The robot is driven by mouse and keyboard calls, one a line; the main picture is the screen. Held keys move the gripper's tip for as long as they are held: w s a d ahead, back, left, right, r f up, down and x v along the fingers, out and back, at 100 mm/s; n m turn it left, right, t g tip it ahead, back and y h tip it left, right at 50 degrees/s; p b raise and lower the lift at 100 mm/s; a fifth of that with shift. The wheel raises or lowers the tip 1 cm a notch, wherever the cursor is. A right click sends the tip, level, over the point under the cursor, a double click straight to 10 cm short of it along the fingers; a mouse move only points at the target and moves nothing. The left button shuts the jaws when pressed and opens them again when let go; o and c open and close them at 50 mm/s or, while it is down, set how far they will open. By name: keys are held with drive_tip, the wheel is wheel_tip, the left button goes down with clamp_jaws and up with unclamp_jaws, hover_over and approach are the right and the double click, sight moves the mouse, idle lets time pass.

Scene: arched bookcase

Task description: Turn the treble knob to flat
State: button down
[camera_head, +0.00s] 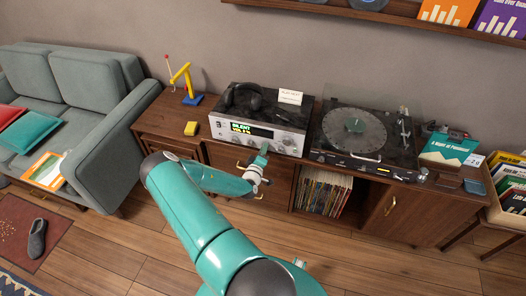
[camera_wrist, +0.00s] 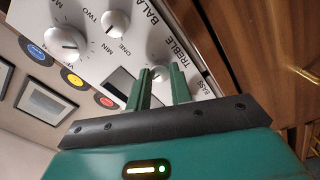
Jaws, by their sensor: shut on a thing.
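The silver receiver (camera_head: 225,124) stands on the wooden cabinet with a lit display reading "SILENT" and a volume line. In the wrist view, the treble knob (camera_wrist: 157,74) is a small silver knob next to the printed word TREBLE. My gripper's two green fingers (camera_wrist: 159,85) stand on either side of it and are shut on it. The knob's lower part and its pointer are hard to make out between the fingers.
In the wrist view, another small knob (camera_wrist: 115,21) and a large knob (camera_wrist: 66,42) sit farther left on the panel. A turntable (camera_head: 354,132) is right of the receiver; headphones (camera_head: 245,96) and a card (camera_head: 290,97) lie on top.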

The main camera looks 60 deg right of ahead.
drive_tip(key=c, duration=1.3)
unclamp_jaws()
drive_tip(key=shift+o, duration=0.2)
drive_tip(key=shift+a, duration=0.1)
drive_tip(key=s+a, duration=0.2)
drive_tip(key=a, duration=1.1)
drive_tip(key=shift+a, duration=0.3)
drive_tip(key=shift+s, duration=0.1)
